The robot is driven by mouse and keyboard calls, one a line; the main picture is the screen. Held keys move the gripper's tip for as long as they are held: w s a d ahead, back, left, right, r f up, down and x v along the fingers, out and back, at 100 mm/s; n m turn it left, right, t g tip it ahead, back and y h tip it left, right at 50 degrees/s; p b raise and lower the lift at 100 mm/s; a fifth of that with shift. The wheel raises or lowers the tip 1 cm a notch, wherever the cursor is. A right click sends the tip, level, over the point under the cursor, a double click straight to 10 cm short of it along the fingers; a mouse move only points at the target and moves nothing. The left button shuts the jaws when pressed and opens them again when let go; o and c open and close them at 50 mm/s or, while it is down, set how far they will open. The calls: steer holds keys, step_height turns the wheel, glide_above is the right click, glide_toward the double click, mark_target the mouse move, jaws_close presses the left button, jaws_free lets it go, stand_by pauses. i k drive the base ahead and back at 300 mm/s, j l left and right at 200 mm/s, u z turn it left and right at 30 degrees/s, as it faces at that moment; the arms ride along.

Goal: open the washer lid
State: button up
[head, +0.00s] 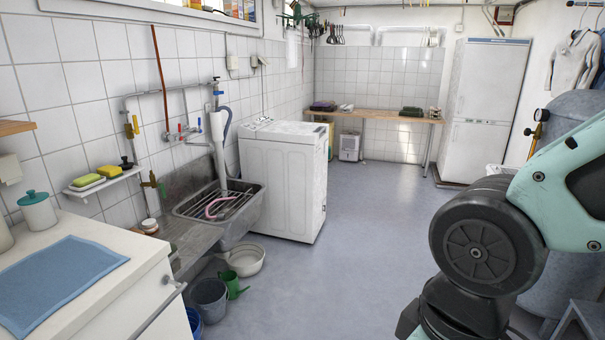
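The washer (284,183) is a white top-loading machine against the left wall, beyond the sink. Its lid (285,130) is on top and looks flat and closed, seen at a low angle. A darker control strip shows along the top's right edge. My arm fills the right side of the head view, close to the camera and well apart from the washer. My gripper is not in the frame, so whether it is open or shut does not show.
A metal sink (232,214) with a pink hose stands just before the washer. A basin (246,260), a green watering can (233,284) and a bucket (209,299) sit on the floor. A white cabinet (105,300) is near left. The grey floor (365,230) right of the washer is clear.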

mark_target(304, 132)
steer(key=i, duration=2.65)
steer(key=i+j+z, duration=0.1)
steer(key=i, duration=1.2)
steer(key=i+j, duration=0.15)
steer(key=i, duration=1.2)
